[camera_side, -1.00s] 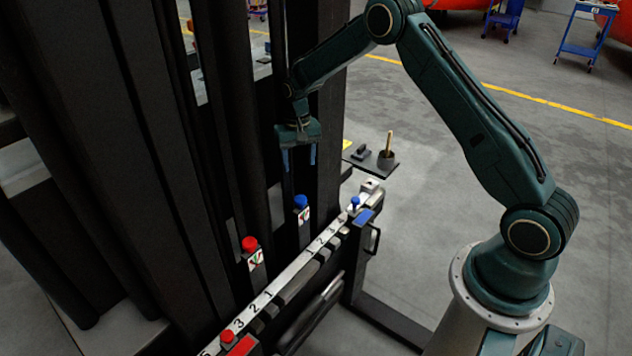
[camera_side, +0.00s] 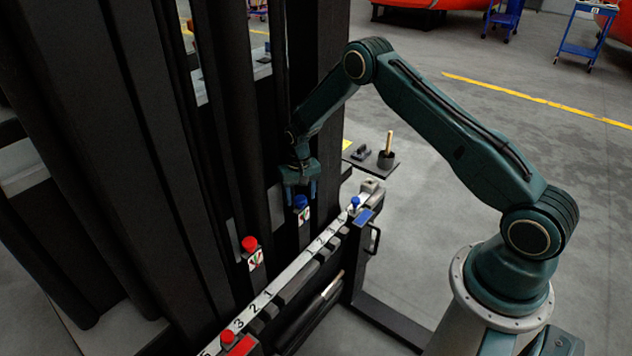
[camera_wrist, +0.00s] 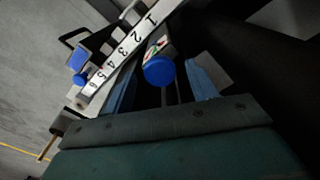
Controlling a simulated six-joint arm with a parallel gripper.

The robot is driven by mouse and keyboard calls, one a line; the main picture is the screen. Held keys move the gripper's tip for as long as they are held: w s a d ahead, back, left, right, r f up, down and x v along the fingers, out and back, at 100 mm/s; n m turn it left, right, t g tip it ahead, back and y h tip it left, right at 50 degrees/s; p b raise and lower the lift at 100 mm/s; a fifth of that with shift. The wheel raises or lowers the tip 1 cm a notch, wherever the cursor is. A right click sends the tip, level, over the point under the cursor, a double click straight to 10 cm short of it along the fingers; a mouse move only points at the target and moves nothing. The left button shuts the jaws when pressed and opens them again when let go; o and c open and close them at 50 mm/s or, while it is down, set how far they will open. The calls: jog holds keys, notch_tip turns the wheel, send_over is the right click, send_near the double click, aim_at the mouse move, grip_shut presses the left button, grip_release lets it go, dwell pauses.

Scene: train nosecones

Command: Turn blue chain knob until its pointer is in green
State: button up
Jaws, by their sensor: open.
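The blue chain knob (camera_side: 301,202) sits on top of a small post with a white, green and red dial plate (camera_side: 304,215). In the wrist view the knob (camera_wrist: 159,71) shows as a round blue cap, with part of the dial plate (camera_wrist: 157,46) behind it. My gripper (camera_side: 300,190) is open, pointing down at the knob, with one finger on each side. In the wrist view my gripper's blue fingers (camera_wrist: 162,88) flank the knob with gaps and nothing is between them in a grip. I cannot make out the pointer's position.
A red knob (camera_side: 250,244) with its own dial stands to the left. A numbered white rail (camera_side: 290,272) runs in front, with a small blue knob (camera_side: 355,201) at its far end. Dark vertical columns (camera_side: 240,120) stand close behind my gripper.

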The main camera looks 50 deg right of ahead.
jog(key=shift+f, duration=0.25)
jog(key=c, duration=1)
jog(key=shift+m, duration=0.5)
jog(key=m, duration=0.9)
jog(key=shift+m, duration=0.4)
jog(key=m, duration=1)
